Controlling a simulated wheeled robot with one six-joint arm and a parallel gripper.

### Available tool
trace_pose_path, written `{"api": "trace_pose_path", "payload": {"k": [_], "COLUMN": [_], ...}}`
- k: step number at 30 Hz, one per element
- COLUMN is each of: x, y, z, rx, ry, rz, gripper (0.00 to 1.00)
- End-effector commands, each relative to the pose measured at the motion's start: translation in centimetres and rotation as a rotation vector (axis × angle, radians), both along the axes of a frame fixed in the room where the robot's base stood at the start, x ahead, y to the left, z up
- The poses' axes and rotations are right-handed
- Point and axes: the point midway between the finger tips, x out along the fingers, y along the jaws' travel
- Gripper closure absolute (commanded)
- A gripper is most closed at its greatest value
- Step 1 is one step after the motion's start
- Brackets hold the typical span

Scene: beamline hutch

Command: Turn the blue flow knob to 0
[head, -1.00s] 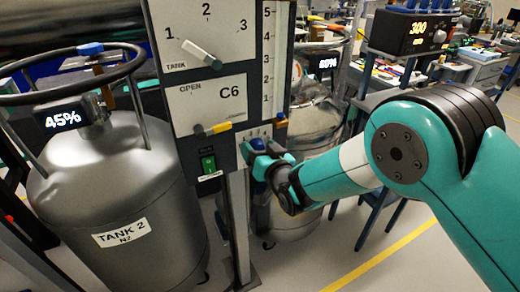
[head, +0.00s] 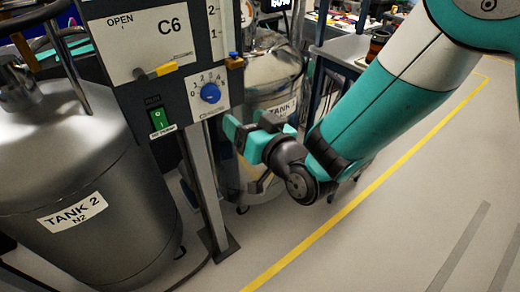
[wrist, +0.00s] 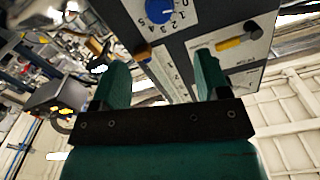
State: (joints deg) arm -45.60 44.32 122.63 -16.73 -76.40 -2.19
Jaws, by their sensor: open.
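The round blue flow knob (head: 210,93) sits on a white numbered plate on the dark panel, below the C6 plate. In the wrist view the knob (wrist: 159,11) is at the top edge, partly cut off, with numbers around it. The 0 is at the left end of the scale in the head view; I cannot tell exactly which number the knob points to. My gripper (head: 250,126) is to the lower right of the knob, apart from it. Its two green fingers are spread and empty, and in the wrist view my gripper (wrist: 160,66) shows a clear gap.
A yellow-tipped lever (head: 160,70) and a green switch (head: 158,119) are on the same panel. Tank 2 (head: 95,240) stands at the left and another tank (head: 272,85) behind my gripper. A post (head: 205,190) supports the panel. The floor at right is open.

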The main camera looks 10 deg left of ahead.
Motion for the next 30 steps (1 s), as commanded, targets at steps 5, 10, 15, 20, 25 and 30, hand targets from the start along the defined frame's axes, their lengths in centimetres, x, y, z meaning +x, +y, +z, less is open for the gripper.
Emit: {"api": "trace_pose_path", "payload": {"k": [5,10,15,20,25,30], "x": [-1.4,-2.4,-2.8,-2.8,-2.7,-2.5], "y": [-1.8,-2.8,-3.2,-3.2,-3.3,-4.7], "z": [-0.6,-0.3,-0.1,0.0,0.1,1.0], "rx": [0.001,0.000,-0.001,-0.001,-0.005,-0.082], "ry": [-0.002,-0.001,-0.002,0.000,0.004,0.088], "rz": [-0.002,0.000,0.000,0.000,0.002,0.032], "gripper": [0.31,0.31,0.31,0.31,0.31,0.31]}}
